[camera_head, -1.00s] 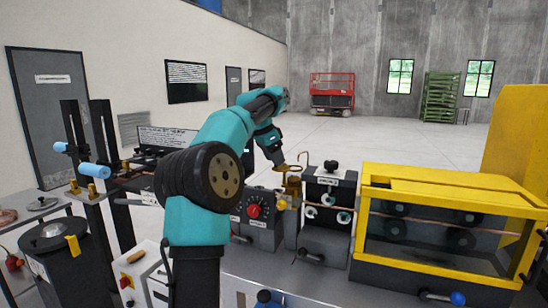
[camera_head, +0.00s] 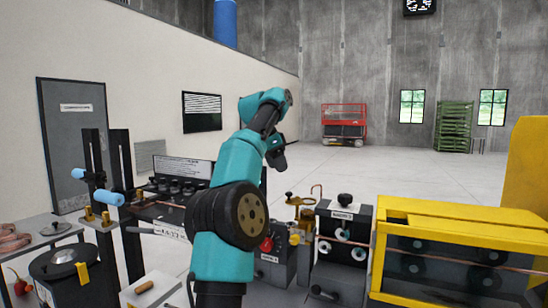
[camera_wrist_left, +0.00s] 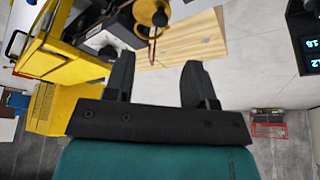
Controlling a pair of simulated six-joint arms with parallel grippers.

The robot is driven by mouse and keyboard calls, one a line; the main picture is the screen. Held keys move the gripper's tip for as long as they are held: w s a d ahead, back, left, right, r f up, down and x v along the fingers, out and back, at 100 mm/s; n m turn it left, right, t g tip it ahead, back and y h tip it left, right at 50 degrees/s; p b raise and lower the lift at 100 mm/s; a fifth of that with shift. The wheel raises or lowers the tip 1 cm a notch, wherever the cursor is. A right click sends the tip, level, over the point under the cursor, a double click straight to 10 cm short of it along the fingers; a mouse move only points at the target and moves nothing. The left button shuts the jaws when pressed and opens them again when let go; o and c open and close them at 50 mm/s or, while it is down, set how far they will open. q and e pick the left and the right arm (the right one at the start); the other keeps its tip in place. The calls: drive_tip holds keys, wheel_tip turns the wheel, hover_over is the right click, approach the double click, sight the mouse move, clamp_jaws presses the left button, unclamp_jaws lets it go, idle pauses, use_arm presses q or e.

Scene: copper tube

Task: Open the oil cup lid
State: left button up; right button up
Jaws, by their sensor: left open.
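The brass oil cup (camera_head: 300,202) stands behind the grey machines near the middle of the head view. A flat brass disc shows at its top; it is too small to tell whether this is the lid or whether the lid is raised. My left gripper (camera_head: 279,152) is above the cup, slightly left of it in the picture, and apart from it. In the left wrist view my left gripper (camera_wrist_left: 157,78) has its two black fingers spread with nothing between them. My right gripper is in neither view.
A thin copper hook (camera_head: 320,190) rises right of the cup. The grey roller unit (camera_head: 341,238) with a black knob and the yellow guarded frame (camera_head: 450,211) stand to the right. Open floor lies behind.

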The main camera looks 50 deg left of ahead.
use_arm(q)
drive_tip(key=shift+v, duration=1.25)
